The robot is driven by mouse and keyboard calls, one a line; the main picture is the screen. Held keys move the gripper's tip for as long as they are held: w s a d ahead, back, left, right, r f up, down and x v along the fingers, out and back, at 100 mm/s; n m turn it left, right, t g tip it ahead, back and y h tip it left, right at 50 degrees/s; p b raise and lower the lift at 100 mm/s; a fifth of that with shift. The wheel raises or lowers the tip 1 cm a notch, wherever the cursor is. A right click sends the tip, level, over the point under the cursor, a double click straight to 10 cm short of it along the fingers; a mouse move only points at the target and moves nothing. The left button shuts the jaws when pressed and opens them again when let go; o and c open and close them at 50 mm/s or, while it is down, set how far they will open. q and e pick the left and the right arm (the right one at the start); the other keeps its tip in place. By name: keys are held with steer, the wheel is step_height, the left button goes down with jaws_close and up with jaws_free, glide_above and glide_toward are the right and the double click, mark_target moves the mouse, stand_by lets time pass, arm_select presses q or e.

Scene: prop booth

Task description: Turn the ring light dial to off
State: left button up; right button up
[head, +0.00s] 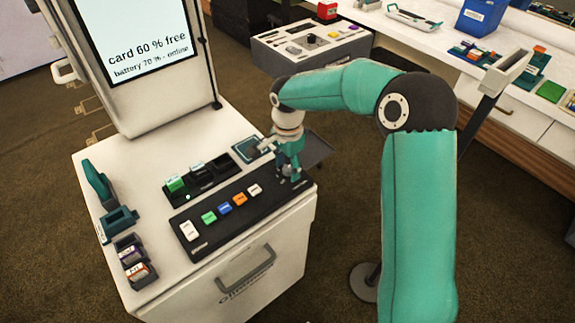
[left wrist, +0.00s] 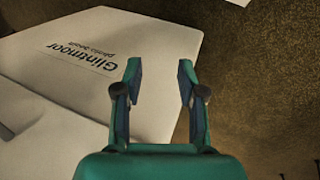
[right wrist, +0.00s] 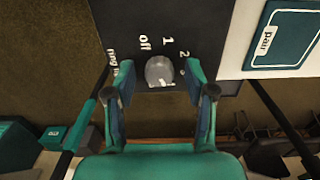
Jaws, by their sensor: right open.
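The ring light dial (right wrist: 159,70) is a grey round knob on a dark panel (right wrist: 140,18) in the right wrist view. Labels "off", "1" and "2" stand around its far side, with a partly hidden "ring" label at left. I cannot tell clearly which label it points to. My right gripper (right wrist: 160,76) is open, with a finger on either side of the dial; contact is unclear. In the head view, my right gripper (head: 289,168) is at the right end of the control panel (head: 213,231) and hides the dial. My left gripper (left wrist: 160,70) is open and empty.
Coloured buttons (head: 225,208) line the panel, with black slots (head: 205,175) behind it. A teal "pair" pad (right wrist: 285,38) lies beside the dial's panel. The white cabinet (left wrist: 110,60) shows below my left gripper. A screen (head: 138,38) stands behind.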

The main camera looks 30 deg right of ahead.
steer(key=shift+c, duration=0.2)
jaws_close()
